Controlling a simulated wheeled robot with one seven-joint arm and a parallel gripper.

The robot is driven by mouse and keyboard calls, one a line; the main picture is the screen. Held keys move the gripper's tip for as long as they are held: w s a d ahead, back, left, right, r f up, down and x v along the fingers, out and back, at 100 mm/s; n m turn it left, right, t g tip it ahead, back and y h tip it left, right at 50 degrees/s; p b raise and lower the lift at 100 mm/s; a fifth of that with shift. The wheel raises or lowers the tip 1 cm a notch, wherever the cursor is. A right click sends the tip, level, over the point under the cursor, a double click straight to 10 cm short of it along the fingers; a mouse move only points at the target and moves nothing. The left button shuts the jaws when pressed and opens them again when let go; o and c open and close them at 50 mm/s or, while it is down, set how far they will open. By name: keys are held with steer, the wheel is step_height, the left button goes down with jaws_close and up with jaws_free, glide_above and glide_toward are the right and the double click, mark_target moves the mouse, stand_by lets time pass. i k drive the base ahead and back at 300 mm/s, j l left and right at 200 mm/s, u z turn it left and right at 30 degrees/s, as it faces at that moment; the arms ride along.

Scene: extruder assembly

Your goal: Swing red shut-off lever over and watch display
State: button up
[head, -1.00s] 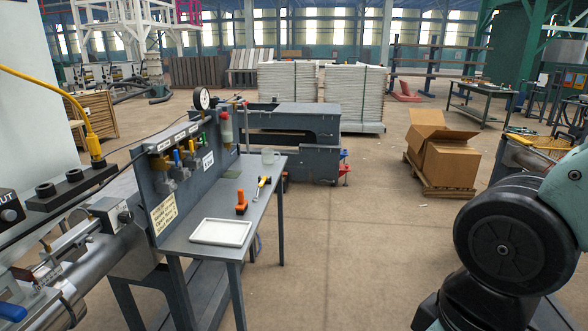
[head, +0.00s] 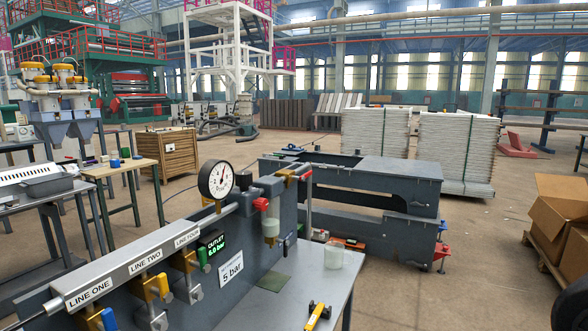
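A grey valve panel (head: 255,235) stands at the lower middle, with tags for lines one to four. A red part (head: 261,204) sits above a clear bowl near the panel's right end. A smaller red piece (head: 305,176) shows beside a brass fitting; I cannot tell which of the two is the shut-off lever. A small display (head: 212,244) with green digits reads OUTLET, about 6.0 bar. A round gauge (head: 216,180) stands on top. A sign (head: 231,273) says 5 bar. My gripper is not in view; a dark piece of my arm shows at the lower right edge.
Blue (head: 108,320), yellow (head: 165,287) and green (head: 203,255) handles line the panel. The bench (head: 335,290) holds a clear cup (head: 333,257) and a yellow-black tool (head: 318,316). A grey machine bed (head: 350,187) stands behind. Cardboard boxes (head: 562,212) are at right; floor between is clear.

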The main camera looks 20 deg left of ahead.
mark_target(303, 178)
steer(key=i+l+u, duration=0.15)
steer(key=i+u, duration=0.2)
steer(key=i+l+u, duration=0.75)
steer(key=i, duration=0.15)
